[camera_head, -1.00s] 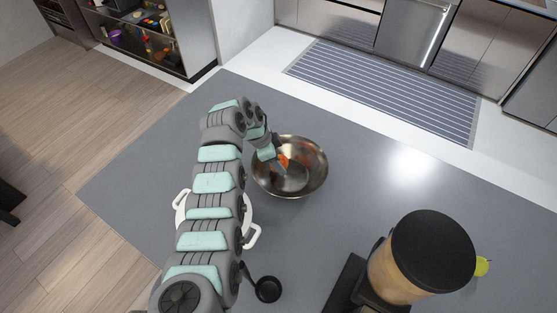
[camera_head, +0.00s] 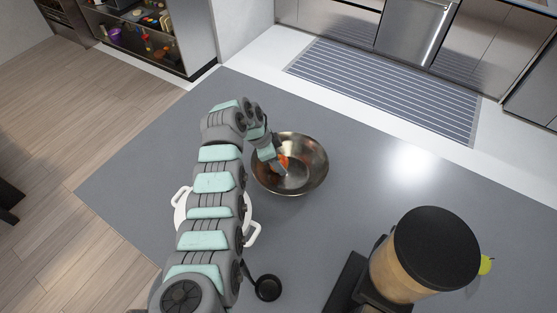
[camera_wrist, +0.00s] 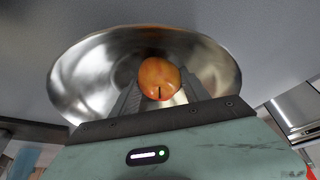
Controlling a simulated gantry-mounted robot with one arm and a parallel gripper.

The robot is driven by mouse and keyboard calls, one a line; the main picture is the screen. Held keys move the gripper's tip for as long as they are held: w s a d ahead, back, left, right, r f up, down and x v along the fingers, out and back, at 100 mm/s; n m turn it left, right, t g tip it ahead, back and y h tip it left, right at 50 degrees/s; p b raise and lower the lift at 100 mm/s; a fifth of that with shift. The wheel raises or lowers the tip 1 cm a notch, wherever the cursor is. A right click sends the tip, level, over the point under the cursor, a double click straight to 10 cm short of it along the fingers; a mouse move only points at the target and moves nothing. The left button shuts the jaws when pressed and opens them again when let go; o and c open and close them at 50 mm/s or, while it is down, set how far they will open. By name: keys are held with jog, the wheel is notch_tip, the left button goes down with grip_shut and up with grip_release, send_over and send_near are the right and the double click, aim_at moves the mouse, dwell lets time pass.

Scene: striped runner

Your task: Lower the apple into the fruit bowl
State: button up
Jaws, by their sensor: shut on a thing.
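The apple (camera_wrist: 160,78) is orange-red with a short dark stem. It sits between the two fingers of my gripper (camera_wrist: 160,92), which is shut on it. The fruit bowl (camera_wrist: 85,75) is a wide shiny metal bowl surrounding the apple in the wrist view. In the head view the bowl (camera_head: 312,163) stands on the grey counter, and my gripper (camera_head: 280,163) reaches in over its left side. A little of the apple (camera_head: 284,160) shows there beside the gripper. I cannot tell whether the apple touches the bowl's bottom.
A white pot (camera_head: 253,233) with handles is partly hidden under my arm. A black ladle (camera_head: 267,288) lies in front of it. A large black-lidded appliance (camera_head: 435,250) stands at the right front, with a yellow-green fruit (camera_head: 486,265) behind it. The counter (camera_head: 390,180) right of the bowl is clear.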

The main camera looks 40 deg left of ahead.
jog(key=shift+f, duration=0.25)
jog(key=o, duration=1.6)
jog(key=shift+c, duration=0.2)
jog(key=shift+r, duration=0.1)
jog(key=v, duration=1)
jog(key=shift+r+b, duration=0.35)
jog(key=shift+b, duration=0.1)
